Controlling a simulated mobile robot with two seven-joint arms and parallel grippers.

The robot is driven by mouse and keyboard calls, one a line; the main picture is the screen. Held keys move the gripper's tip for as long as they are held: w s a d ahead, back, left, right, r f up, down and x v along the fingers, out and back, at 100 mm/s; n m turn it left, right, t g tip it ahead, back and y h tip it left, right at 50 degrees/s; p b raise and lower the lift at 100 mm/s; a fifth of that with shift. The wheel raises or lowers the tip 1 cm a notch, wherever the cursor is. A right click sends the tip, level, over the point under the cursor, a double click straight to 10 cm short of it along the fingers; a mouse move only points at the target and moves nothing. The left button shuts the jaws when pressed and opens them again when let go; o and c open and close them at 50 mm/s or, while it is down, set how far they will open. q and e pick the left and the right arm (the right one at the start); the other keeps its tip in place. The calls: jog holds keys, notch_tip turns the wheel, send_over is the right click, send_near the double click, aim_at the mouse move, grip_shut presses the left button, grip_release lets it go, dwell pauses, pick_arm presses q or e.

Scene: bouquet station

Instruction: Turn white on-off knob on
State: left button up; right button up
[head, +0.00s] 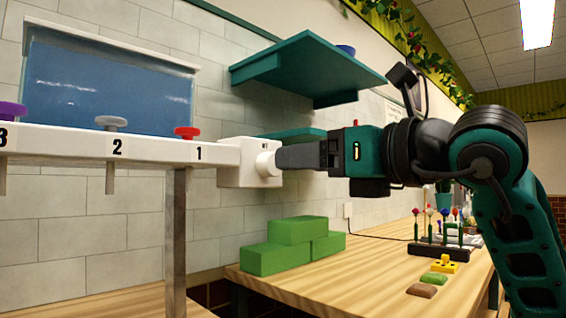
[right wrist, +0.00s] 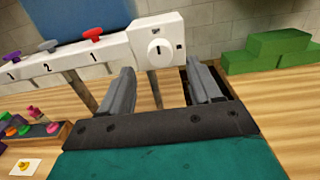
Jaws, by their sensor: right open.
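The white on-off knob (head: 266,164) sits on the white end box (head: 236,162) of a white rail. In the right wrist view the round knob (right wrist: 159,49) faces me, with a dark upright mark on it. My right gripper (head: 284,158) points at the knob from the right in the head view, its fingertips close to it. In the right wrist view the gripper (right wrist: 163,78) is open, with the knob beyond and between its fingertips and nothing held. I cannot tell whether a finger touches the knob. My left gripper is not in view.
The white rail carries a red knob (head: 187,132), a grey knob (head: 111,123) and a purple knob (head: 12,110). Green blocks (head: 290,246) lie on the wooden table (head: 370,275) below. A teal shelf (head: 305,68) hangs above my right gripper.

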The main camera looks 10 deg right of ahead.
aim_at(270, 165)
jog(key=x, duration=0.5)
jog(key=shift+a, duration=0.15)
jog(key=c, duration=1)
